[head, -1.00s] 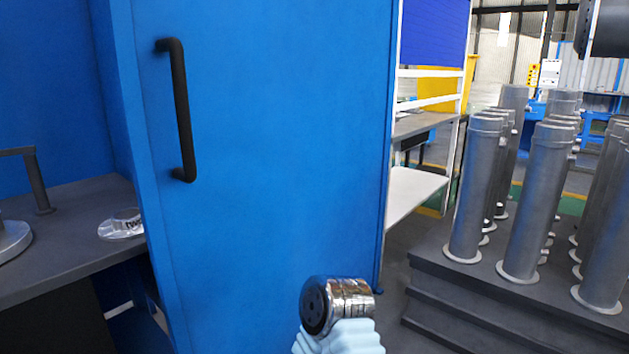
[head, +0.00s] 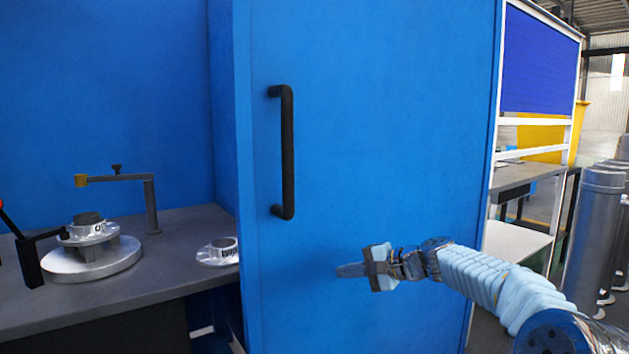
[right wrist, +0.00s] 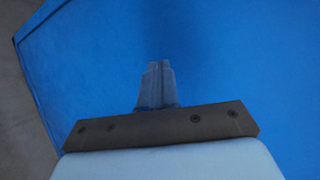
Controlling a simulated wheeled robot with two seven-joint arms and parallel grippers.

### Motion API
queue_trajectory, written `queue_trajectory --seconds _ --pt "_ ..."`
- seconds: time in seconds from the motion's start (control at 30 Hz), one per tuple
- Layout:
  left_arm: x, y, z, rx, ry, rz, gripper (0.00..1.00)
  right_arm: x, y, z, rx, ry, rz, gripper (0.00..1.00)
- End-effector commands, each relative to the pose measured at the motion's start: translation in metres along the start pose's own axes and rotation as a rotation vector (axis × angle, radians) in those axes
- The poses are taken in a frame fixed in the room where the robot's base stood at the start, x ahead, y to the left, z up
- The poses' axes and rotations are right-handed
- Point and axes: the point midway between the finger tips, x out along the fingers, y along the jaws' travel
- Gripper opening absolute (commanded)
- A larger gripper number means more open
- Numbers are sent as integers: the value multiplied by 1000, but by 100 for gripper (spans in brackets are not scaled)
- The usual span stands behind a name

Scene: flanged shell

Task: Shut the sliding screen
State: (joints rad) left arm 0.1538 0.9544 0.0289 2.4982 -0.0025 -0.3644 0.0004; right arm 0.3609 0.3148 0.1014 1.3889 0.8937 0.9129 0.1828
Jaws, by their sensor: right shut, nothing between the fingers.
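The sliding screen (head: 385,130) is a tall blue panel in the middle of the head view. It has a black vertical bar handle (head: 288,150) near its left edge. Left of the screen the bay stands open. My right gripper (head: 340,270) is shut and empty, pointing left in front of the screen, below and to the right of the handle. In the right wrist view the shut fingers (right wrist: 155,80) show against the blue panel; I cannot tell whether they touch it. My left gripper is not in view.
In the open bay, a dark worktop (head: 190,225) carries a round fixture (head: 90,262) with a flanged part on it, a clamp arm (head: 150,200) and a loose flanged part (head: 218,252). Grey cylinders (head: 600,215) and a shelf rack (head: 520,180) stand at right.

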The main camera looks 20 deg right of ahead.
Motion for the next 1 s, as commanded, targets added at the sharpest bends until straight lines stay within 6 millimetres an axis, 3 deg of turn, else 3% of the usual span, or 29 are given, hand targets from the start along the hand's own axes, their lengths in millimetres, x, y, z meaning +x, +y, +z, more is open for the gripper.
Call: queue_trajectory --seconds 0.03,0.13,0.23,0.37,0.57,1.0 --pt "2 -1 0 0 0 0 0 -34 -46 8 -30 -15 -88 0" --pt "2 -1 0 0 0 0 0 -93 -113 36 -93 -69 -226 0" --pt "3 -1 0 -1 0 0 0 -134 -152 63 -150 -113 -307 0" --pt "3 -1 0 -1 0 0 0 -158 -173 81 -188 -143 -351 0" --pt "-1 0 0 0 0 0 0 -142 -183 87 -192 -152 -356 0" --pt "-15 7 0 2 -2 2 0 -61 -209 109 -193 -151 -355 0"
